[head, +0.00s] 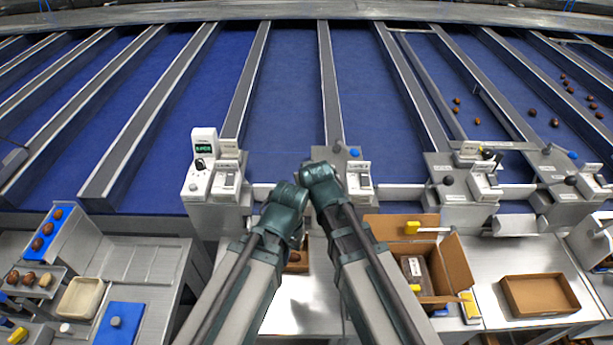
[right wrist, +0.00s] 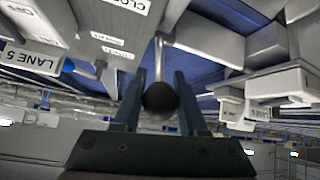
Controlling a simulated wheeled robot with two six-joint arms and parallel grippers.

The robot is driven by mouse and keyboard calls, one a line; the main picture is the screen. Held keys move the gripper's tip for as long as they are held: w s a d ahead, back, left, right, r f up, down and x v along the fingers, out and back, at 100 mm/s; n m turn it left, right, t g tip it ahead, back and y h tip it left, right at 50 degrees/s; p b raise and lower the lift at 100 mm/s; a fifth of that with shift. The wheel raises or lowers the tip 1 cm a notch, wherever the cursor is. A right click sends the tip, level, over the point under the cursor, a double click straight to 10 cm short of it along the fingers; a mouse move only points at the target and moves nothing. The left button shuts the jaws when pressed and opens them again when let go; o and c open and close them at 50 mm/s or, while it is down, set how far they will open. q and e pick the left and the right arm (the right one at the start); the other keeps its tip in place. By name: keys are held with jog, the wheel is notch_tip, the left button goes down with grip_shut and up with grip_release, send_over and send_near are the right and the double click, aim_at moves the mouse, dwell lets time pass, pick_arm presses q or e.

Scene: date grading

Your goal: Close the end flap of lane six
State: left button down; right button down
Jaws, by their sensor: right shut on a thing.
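My right gripper (right wrist: 158,92) has its two fingers around a round black knob (right wrist: 160,98) in the right wrist view. The knob sits at the end of a pale metal rod (right wrist: 158,55). A grey box with a label that seems to read CLOSED (right wrist: 128,5) is above it, and a tag reading LANE 5 (right wrist: 35,60) is to the left. A second lane tag (right wrist: 240,120) to the right is hard to read. In the head view my right forearm hides the right fingers. My left arm is folded beside it, its fingertips hidden. Which flap the knob belongs to is unclear.
Blue lanes (head: 290,80) with grey dividers run away behind the lane-end boxes. An open carton (head: 455,262) and a shallow brown tray (head: 540,294) stand on the bench at right. Several dates lie in the right lanes. A white device with a green display (head: 203,148) stands at left.

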jog(key=shift+r, duration=0.1)
dwell(0.6)
jog(key=c, duration=0.8)
grip_release()
jog(key=o, duration=0.3)
jog(key=shift+s, duration=0.15)
jog(key=shift+o, duration=0.2)
